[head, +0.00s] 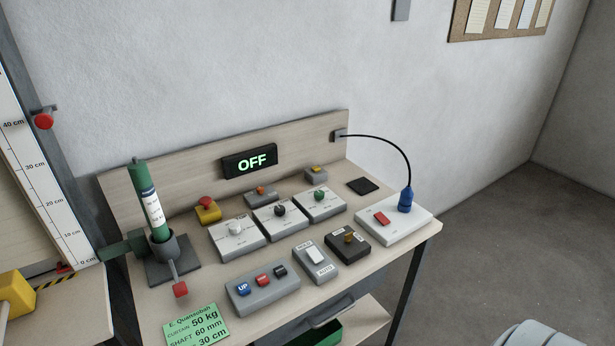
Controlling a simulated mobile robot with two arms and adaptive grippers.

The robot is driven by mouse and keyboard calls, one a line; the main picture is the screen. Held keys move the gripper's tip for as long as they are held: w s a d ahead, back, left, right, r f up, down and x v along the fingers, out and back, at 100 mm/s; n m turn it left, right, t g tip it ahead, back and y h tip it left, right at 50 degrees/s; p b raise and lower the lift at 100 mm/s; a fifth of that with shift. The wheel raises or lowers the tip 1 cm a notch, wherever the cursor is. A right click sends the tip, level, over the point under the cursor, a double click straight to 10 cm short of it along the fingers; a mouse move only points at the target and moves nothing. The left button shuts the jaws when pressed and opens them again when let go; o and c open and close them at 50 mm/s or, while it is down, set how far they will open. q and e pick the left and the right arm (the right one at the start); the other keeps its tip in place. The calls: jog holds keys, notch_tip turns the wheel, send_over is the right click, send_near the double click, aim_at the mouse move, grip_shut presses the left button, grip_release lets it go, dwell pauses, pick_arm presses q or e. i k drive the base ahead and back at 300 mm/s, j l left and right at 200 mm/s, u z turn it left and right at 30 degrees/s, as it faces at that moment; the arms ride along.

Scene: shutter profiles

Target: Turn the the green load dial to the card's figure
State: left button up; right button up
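The green load dial (320,194) is a small green knob on a white-topped box, the rightmost of three similar boxes on the bench. Its pointer and scale are too small to read. The green card (195,326) lies at the front left of the bench. It reads "CURTAIN 50 kg", "SHAFT 60 mm" and "30 cm", with its lower edge cut off by the frame. A black display (250,161) on the back board shows "OFF" in green. Neither of my grippers is in view.
A white dial (235,229) and a black dial (280,209) sit left of the green one. A button box (263,288), a rocker switch (316,257) and a blue plug (405,200) on a cable surround them. A green tube (148,200) stands upright at left.

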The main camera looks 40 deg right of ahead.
aim_at(318, 195)
jog(key=l+u, duration=0.2)
jog(key=l, duration=0.25)
jog(key=k+l+u, duration=0.2)
jog(key=l, duration=0.2)
jog(key=l+u, duration=0.15)
jog(key=l, duration=0.3)
jog(key=k+l+u, duration=0.2)
jog(key=l, duration=0.2)
jog(key=l+u, duration=0.2)
jog(key=l, duration=0.2)
jog(key=k+l+u, duration=0.2)
jog(key=l, duration=0.15)
